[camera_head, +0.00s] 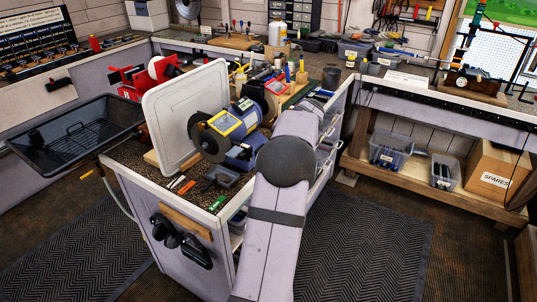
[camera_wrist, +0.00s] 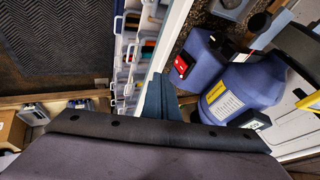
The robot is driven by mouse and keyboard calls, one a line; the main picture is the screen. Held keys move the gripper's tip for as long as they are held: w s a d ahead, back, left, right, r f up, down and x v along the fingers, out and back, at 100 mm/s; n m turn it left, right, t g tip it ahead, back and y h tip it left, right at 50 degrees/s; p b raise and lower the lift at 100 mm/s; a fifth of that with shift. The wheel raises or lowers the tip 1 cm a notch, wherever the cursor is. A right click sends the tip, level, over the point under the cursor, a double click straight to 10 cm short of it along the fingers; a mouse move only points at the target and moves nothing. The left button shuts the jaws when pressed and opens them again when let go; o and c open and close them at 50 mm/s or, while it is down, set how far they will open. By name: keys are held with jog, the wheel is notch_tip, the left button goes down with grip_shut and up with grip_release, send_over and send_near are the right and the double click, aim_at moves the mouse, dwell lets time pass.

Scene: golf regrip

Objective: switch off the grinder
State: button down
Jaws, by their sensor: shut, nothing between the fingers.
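The blue bench grinder (camera_head: 241,148) stands on the workbench in the head view, with a grinding wheel and a yellow-edged eye shield. In the wrist view its rounded blue motor body (camera_wrist: 245,90) is at the right. In the head view my arm hides the gripper and part of the grinder.
A white upright panel (camera_head: 187,112) stands left of the grinder. Small tools and a dark tray (camera_head: 222,176) lie on the bench front. Bottles and tools crowd the bench behind. Drawers (camera_wrist: 125,55) line the bench side in the wrist view. The floor mat (camera_head: 365,245) is clear.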

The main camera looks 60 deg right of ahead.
jog(key=shift+w+d+f+p, duration=0.5)
jog(key=shift+w+f+p, duration=0.5)
jog(key=shift+w+f, duration=0.3)
jog(key=shift+w+d+f+p, duration=0.55)
jog(key=shift+w+f+p, duration=0.45)
jog(key=shift+w+f, duration=0.3)
jog(key=shift+w+d+f+p, duration=0.5)
jog(key=shift+w+f+p, duration=0.5)
jog(key=shift+w+f, duration=0.3)
jog(key=shift+w, duration=0.1)
jog(key=shift+w+f+b, duration=0.2)
jog(key=shift+f+b, duration=0.2)
jog(key=shift+b, duration=0.65)
jog(key=shift+s+b, duration=0.1)
jog(key=shift+b, duration=0.45)
jog(key=shift+r, duration=0.15)
jog(key=shift+r+p, duration=0.55)
jog(key=shift+r, duration=0.2)
